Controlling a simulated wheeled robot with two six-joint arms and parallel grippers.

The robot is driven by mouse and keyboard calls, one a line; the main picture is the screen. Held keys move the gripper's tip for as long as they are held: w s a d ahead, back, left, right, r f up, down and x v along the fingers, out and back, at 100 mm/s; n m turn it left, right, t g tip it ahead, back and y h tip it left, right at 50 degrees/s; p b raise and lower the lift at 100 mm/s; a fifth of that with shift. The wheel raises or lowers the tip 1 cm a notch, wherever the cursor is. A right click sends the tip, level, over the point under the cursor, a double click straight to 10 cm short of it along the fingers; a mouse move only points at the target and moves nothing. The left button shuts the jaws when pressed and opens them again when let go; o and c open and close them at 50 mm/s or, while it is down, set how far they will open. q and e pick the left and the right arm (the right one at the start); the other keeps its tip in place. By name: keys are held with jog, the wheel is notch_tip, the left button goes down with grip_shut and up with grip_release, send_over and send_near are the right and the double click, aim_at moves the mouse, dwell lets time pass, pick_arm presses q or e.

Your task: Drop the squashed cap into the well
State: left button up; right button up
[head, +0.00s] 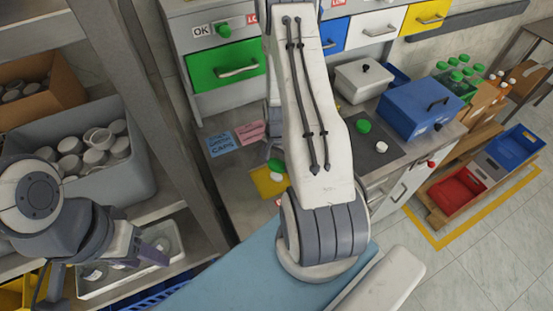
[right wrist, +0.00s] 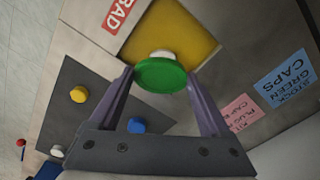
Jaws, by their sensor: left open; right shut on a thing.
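A green cap (right wrist: 161,75) is between the fingertips of my right gripper (right wrist: 160,80), which is shut on it. I cannot make out from here how squashed it is. It is in front of a yellow well (right wrist: 182,28) with a "BAD" label beside it, and its height above the well is unclear. A white round piece (right wrist: 162,54) shows just behind the cap. In the head view the yellow well (head: 264,188) and green cap (head: 276,165) show left of my right arm, which hides most of that gripper. My left gripper (head: 142,252) is open at the lower left, far from the cap.
Blue and pink labels (head: 220,145) lie on the counter. A dark mat (right wrist: 98,110) holds yellow and blue round pieces. A blue box (head: 415,105) stands at right.

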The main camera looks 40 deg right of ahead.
aim_at(277, 164)
jog(key=shift+f, duration=0.55)
jog(key=o, duration=1.1)
jog(key=shift+d+r+b, duration=0.1)
jog(key=shift+r+b, duration=0.2)
jog(key=shift+r, duration=0.25)
notch_tip(277, 164, up, 8)
jog(key=shift+b, duration=0.95)
jog(key=shift+r, duration=0.75)
